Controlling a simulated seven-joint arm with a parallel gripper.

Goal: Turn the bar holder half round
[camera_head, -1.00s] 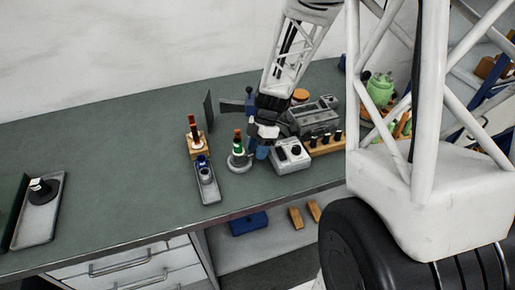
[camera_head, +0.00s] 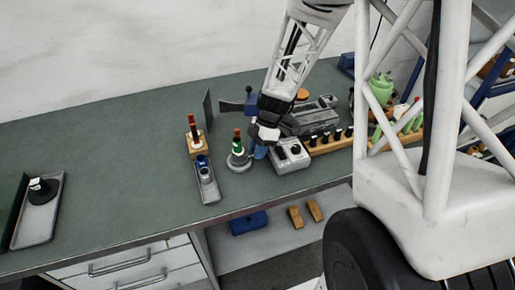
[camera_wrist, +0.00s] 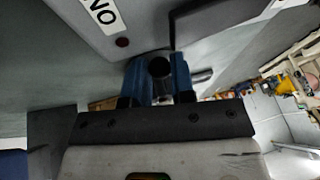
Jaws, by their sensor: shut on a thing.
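My gripper (camera_head: 262,150) is low over the bench, just left of a grey box with a black knob (camera_head: 290,153). In the wrist view its blue fingers (camera_wrist: 158,82) are closed around a dark, round-ended piece (camera_wrist: 159,67). I cannot tell for sure that this piece is the bar holder; most of it is hidden by the fingers. In the wrist view a grey casing (camera_wrist: 112,32) with an "ON" label and a red dot is close beyond the fingers.
Left of my gripper are a green-and-dark upright piece on a round base (camera_head: 238,158), a narrow grey tray (camera_head: 208,190) and a wooden block with a brown handle (camera_head: 197,145). A wooden rack (camera_head: 330,146) is to the right. The bench's left middle is clear.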

